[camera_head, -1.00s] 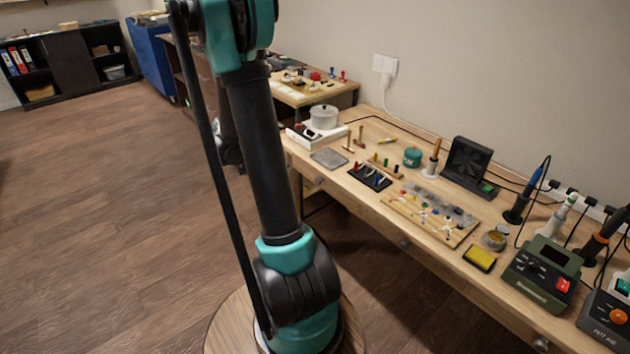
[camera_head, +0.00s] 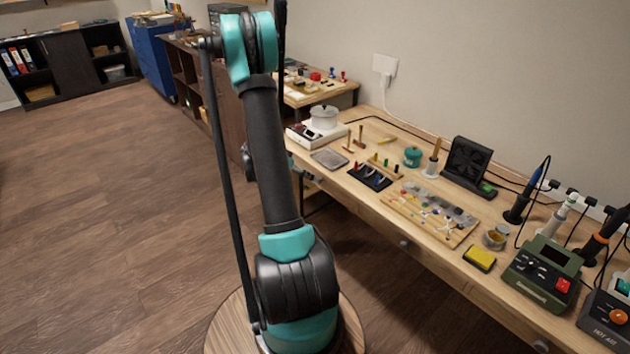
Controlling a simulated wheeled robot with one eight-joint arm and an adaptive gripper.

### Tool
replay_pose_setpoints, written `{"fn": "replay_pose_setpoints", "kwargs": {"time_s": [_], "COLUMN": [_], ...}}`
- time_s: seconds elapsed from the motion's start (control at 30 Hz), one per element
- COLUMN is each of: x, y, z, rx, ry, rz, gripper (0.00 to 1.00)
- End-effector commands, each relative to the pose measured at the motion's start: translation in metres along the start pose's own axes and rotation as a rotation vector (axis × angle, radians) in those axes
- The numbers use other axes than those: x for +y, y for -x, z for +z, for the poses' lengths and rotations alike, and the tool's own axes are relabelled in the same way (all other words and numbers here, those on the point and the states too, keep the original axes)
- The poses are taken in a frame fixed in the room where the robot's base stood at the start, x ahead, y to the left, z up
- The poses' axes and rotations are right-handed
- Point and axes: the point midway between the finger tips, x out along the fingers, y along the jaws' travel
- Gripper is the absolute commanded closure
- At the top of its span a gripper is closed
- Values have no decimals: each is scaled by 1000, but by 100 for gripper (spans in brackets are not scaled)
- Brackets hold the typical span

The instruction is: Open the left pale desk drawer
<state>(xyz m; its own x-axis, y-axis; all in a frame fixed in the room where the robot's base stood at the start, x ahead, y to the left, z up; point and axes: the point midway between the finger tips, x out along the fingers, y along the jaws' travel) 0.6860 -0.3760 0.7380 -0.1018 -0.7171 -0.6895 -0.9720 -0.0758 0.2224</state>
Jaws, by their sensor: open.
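The pale wooden desk (camera_head: 375,205) runs along the wall at the right. The front of its left drawer (camera_head: 350,207) shows just under the desk top's left part and looks shut. My arm stands in front of the desk's left end and hides part of it. What shows of my gripper (camera_head: 306,173) is a small teal and dark part past the arm, close to the left drawer's knob. The rest of it is hidden behind the arm. It is open, and I cannot tell whether it touches the knob.
More round knobs (camera_head: 404,244) sit further right along the desk front. The desk top holds a white pot (camera_head: 323,117), a parts board (camera_head: 430,215), a yellow sponge (camera_head: 480,257) and a green soldering station (camera_head: 541,275). The floor (camera_head: 110,220) at the left is clear.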

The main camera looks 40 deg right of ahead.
Motion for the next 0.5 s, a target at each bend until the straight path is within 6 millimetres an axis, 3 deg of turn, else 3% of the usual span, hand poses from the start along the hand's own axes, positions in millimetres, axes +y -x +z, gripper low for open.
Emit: {"fn": "replay_pose_setpoints", "kwargs": {"time_s": [0.2, 0.5], "x": [0, 0], "y": [-38, -59], "z": [0, 0], "rx": [0, 0], "ry": [-2, 0], "rz": [1, 0], "gripper": [50, 50]}}
